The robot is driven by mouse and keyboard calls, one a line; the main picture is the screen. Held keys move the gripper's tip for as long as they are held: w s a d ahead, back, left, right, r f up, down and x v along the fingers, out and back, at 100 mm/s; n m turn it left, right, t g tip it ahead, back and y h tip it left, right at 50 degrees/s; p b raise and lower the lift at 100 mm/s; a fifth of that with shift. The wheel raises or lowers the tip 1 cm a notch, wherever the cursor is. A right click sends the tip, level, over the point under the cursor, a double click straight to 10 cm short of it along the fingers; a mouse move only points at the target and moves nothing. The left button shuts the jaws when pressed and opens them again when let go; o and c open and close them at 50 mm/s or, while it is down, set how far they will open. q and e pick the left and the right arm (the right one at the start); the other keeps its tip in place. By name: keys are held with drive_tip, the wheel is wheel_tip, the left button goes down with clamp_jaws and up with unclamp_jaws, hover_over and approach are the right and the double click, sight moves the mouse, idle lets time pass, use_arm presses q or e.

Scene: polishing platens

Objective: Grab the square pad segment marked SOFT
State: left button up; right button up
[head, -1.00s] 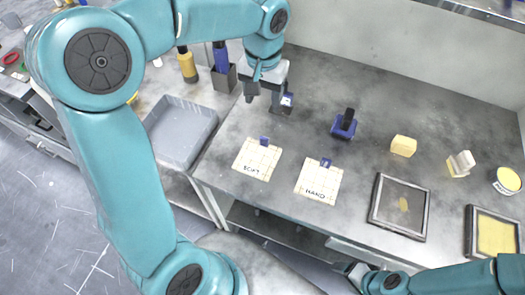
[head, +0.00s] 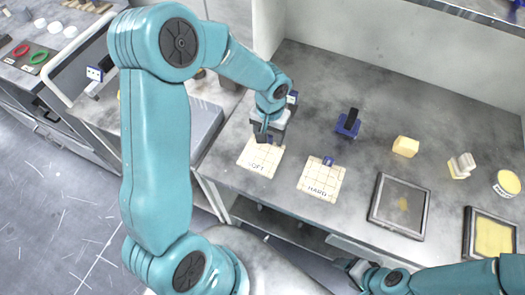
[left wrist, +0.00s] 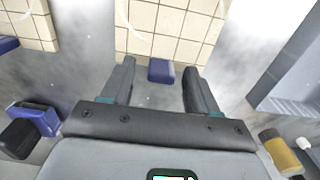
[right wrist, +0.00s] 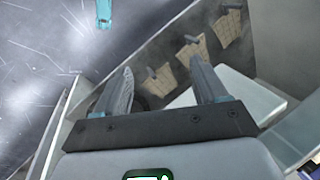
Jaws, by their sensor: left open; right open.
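The square cream pad segment marked SOFT (head: 255,158) lies flat on the grey bench, with grid lines on its face. Its blue tab (left wrist: 161,71) stands at its far edge, mostly hidden by my gripper in the head view. My left gripper (head: 264,136) is open over that far edge. In the left wrist view the tab lies between the two open fingers, and the pad (left wrist: 165,30) stretches beyond them. I cannot tell how high the fingertips are above the tab. My right gripper (head: 352,268) is open and empty, low at the bench's front side.
A similar pad marked HARD (head: 320,182) with a blue tab lies just right. A blue block with a black handle (head: 347,124), a yellow block (head: 405,146) and a dark-framed plate (head: 399,207) stand further right. A grey tray (left wrist: 300,75) is on the other side.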

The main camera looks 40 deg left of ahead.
use_arm(q)
clamp_jaws()
